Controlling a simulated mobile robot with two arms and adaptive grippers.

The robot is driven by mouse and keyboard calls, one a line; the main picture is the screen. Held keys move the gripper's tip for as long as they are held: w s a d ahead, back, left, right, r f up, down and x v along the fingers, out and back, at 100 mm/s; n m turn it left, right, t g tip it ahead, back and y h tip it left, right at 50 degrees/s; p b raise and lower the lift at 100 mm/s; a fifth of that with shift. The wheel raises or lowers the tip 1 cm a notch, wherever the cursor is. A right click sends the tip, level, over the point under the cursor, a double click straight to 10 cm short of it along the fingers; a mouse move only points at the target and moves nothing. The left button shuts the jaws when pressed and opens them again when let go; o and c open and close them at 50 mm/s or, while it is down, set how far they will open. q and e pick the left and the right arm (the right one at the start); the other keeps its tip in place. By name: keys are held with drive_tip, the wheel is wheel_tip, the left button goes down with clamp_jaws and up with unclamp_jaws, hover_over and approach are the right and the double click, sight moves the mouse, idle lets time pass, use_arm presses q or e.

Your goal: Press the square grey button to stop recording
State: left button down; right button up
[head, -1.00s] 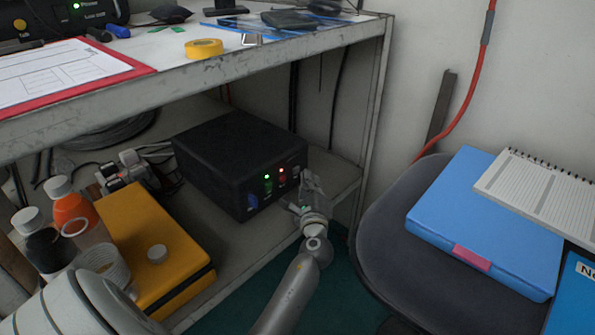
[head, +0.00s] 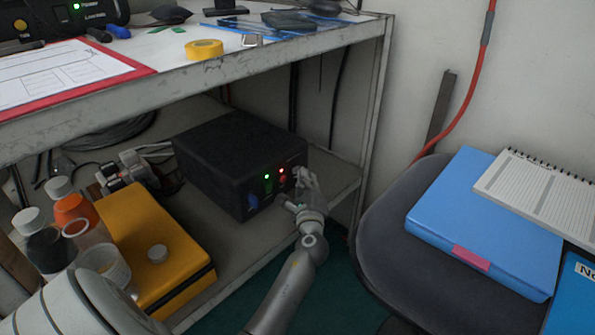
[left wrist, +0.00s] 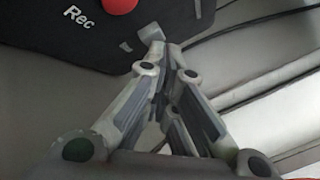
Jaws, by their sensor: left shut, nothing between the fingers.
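The black recorder box (head: 225,150) stands on the lower shelf, with a green light and a red light or button on its front. My left gripper (head: 300,177) is shut and empty, with its tips at the right end of that front. In the left wrist view the box front (left wrist: 85,45) shows the label "Rec", part of a red button (left wrist: 118,4) and a small square grey button (left wrist: 151,33). The left gripper's fingertips (left wrist: 163,52) are right by this grey button; I cannot tell whether they touch it. In the head view the gripper hides the button.
A yellow case (head: 150,235) and several bottles (head: 75,215) stand left of the box. The bench top (head: 170,80) overhangs the shelf. A grey chair (head: 385,220) with a blue folder (head: 485,225) stands at the right, close to my left arm.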

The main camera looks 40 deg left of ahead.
use_arm(q)
drive_tip(key=shift+a, duration=0.2)
idle(0.3)
drive_tip(key=shift+d, duration=0.15)
drive_tip(key=shift+s+d, duration=0.1)
drive_tip(key=shift+d, duration=0.55)
drive_tip(key=shift+d, duration=0.15)
drive_tip(key=shift+s+d+b, duration=0.15)
drive_tip(key=shift+d+b, duration=0.15)
drive_tip(key=shift+d, duration=2.05)
